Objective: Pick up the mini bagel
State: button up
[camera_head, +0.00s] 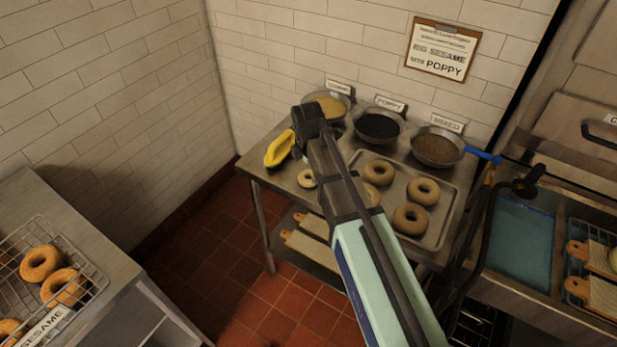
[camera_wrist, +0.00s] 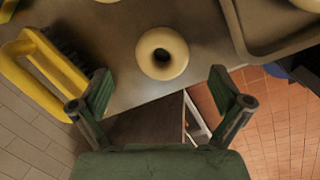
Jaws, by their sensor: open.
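The mini bagel (camera_wrist: 162,53) is a small pale ring. In the wrist view it lies flat on the metal table (camera_wrist: 140,92), near the table's edge. In the head view the mini bagel (camera_head: 307,178) shows just left of my arm, outside the tray. My gripper (camera_wrist: 164,90) is open and empty, and its fingers are spread with the bagel ahead, between their lines and not touching them. In the head view the arm's end (camera_head: 310,122) hangs over the table, and the fingers are hard to make out.
A yellow-handled brush (camera_wrist: 42,70) lies close to the left finger. A tray (camera_head: 447,215) with several larger bagels is to the right. Bowls of sesame (camera_head: 333,102), poppy (camera_head: 378,127) and mixed seeds (camera_head: 437,148) stand behind. A rack (camera_head: 88,262) of bagels is on the left counter.

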aim_at(309, 176)
jog(key=shift+w+f+p, duration=0.2)
jog(key=shift+f+p, duration=0.5)
jog(key=shift+f, duration=1.35)
jog(key=c, duration=1.2)
